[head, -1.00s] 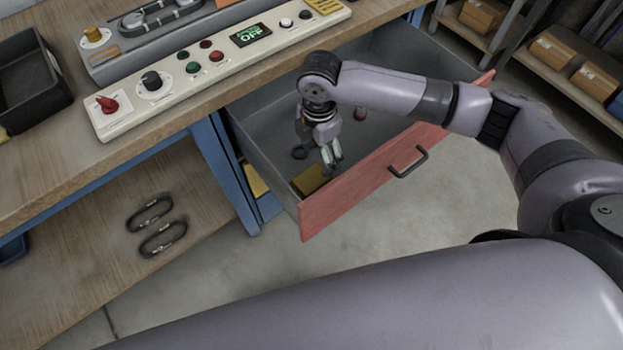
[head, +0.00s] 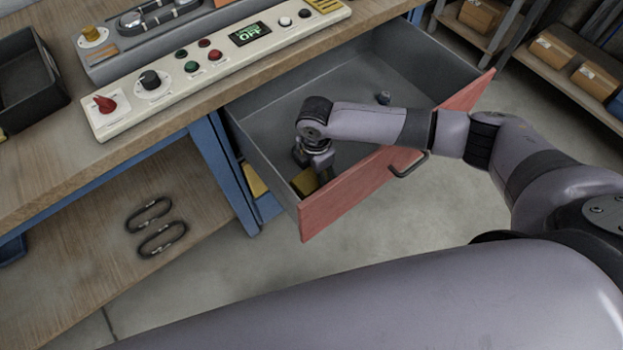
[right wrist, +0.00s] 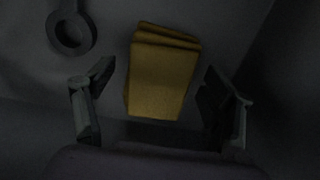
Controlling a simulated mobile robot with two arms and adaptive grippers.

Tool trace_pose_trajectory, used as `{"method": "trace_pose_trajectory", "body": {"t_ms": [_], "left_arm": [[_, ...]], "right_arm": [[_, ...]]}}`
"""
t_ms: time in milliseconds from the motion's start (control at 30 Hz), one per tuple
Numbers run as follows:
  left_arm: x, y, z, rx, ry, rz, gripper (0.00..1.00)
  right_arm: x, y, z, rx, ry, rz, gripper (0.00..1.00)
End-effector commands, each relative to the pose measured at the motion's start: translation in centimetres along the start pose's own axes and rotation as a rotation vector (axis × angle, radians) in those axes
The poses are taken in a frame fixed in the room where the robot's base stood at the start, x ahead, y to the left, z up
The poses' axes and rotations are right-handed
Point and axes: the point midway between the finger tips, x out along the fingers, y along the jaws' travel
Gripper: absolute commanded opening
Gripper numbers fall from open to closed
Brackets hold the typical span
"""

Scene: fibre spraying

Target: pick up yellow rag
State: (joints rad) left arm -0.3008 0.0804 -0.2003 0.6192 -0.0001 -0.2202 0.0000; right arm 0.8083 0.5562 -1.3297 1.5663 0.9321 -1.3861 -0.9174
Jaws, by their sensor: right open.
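The yellow rag (head: 304,183) lies folded on the floor of the open drawer (head: 335,204), near its front left corner. In the right wrist view the rag (right wrist: 163,78) is a layered stack between the two fingers. My right gripper (head: 323,172) is down inside the drawer, just above and beside the rag in the head view, which partly hides it. In the right wrist view the right gripper (right wrist: 158,72) is open, with a finger on each side of the rag and visible gaps. My left gripper is not in view.
A dark ring (right wrist: 72,32) lies near the rag on the drawer floor. A small dark object (head: 384,97) lies farther back in the drawer. The drawer's red front and grey walls surround the gripper. The workbench panel (head: 215,70) is above left.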

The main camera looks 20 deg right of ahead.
Motion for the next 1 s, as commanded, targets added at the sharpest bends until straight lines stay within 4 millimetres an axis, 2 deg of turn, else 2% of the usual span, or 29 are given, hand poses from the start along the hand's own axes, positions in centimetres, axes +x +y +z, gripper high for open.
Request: {"method": "trace_pose_trajectory", "body": {"t_ms": [67,800,1000], "left_arm": [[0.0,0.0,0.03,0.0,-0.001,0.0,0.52],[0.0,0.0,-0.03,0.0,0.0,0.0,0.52],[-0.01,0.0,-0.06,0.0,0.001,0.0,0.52]], "right_arm": [[-0.03,0.01,0.0,0.0,0.0,0.0,0.76],[-0.07,0.02,0.03,0.001,0.0,0.0,0.27],[-0.08,0.03,0.03,0.001,0.0,0.001,0.25]]}}
